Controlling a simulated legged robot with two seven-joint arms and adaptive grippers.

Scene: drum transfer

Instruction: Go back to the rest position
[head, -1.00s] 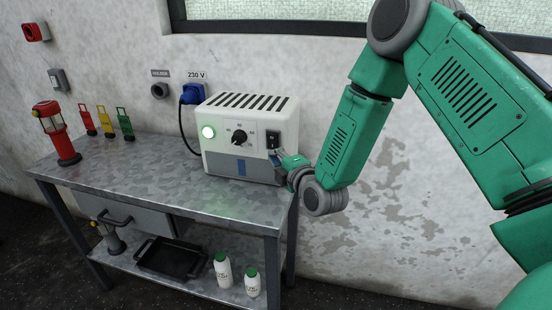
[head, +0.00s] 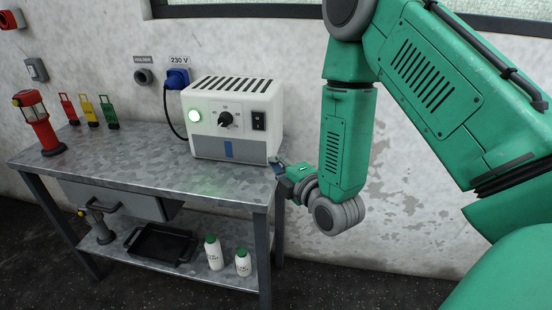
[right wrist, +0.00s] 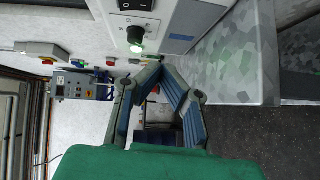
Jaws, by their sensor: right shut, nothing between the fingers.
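My right gripper (head: 277,165) is at the right edge of the table, just off the lower right corner of the white control box (head: 232,105). It is shut and empty, and apart from the box's rocker switch (head: 258,121). In the right wrist view my right gripper (right wrist: 160,68) shows its two blue-padded fingers meeting at the tips. The box has a black knob (head: 225,119) and a lit green lamp (head: 194,116) on its front. The knob also shows at the top of the right wrist view (right wrist: 135,36). My left gripper is not in view.
The metal table (head: 120,160) carries a red lantern (head: 39,120) and small red, yellow and green tags at the back left. A black tray (head: 160,243) and two white bottles (head: 214,252) stand on the lower shelf. The floor right of the table is clear.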

